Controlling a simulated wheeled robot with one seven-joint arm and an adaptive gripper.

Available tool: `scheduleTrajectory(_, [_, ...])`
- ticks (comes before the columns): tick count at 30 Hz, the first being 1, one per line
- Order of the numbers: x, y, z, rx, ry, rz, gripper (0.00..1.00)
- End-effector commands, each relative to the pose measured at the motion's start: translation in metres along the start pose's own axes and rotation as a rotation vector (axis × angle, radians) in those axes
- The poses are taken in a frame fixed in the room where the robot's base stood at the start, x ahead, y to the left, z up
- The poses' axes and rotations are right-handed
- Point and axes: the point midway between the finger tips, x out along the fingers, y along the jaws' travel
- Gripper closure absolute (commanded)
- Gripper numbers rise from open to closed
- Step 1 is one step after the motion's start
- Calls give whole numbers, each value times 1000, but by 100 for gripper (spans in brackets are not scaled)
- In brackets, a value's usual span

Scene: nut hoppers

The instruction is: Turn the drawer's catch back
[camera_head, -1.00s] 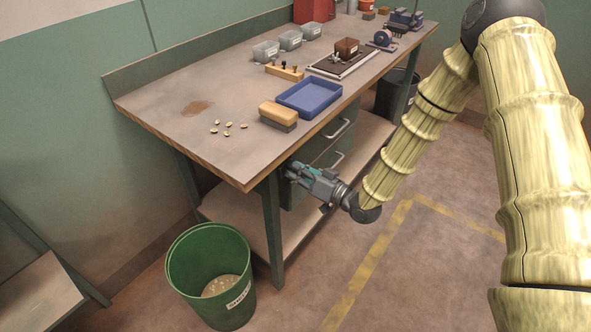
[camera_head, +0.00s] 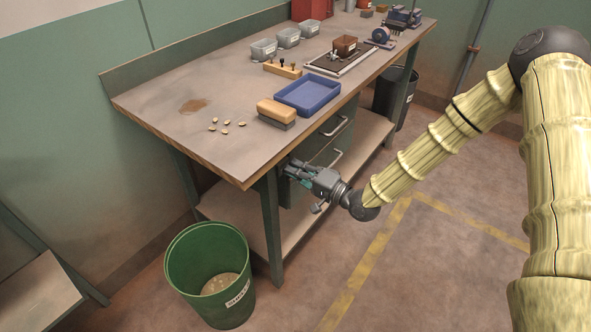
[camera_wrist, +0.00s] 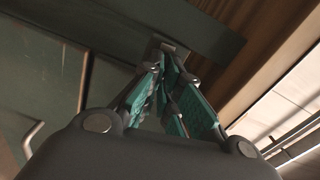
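My gripper (camera_head: 287,170) is at the end of the drawer unit, under the near right edge of the workbench. In the wrist view its teal-padded fingers (camera_wrist: 172,68) reach up to a small grey fitting (camera_wrist: 174,47) on the green frame, which looks like the catch. The fingertips are close around or against it. Whether they grip it is not clear, and the catch's turn is hidden by the fingers. The green drawer front (camera_head: 328,138) with its metal handle (camera_head: 336,126) is right of my gripper; a handle also shows in the wrist view (camera_wrist: 32,138). The drawers look shut.
The bench top (camera_head: 165,120) is just above my gripper, and a bench leg (camera_head: 270,225) is close on its left. A green bin (camera_head: 205,260) stands on the floor left of it. A lower shelf (camera_head: 300,215) runs beneath. The floor to the right is clear.

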Motion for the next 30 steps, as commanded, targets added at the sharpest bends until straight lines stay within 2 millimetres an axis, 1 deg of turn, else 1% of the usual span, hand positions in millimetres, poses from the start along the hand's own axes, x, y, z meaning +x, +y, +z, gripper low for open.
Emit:
scheduleTrajectory(6, [0,1,-2,105,3,-1,100])
scheduleTrajectory(12, [0,1,-2,155,3,-2,100])
scheduleTrajectory(26, [0,1,-2,168,3,-2,100])
scheduleTrajectory(29, [0,1,-1,168,3,-2,83])
scheduleTrajectory(30, [0,1,-1,168,2,-2,76])
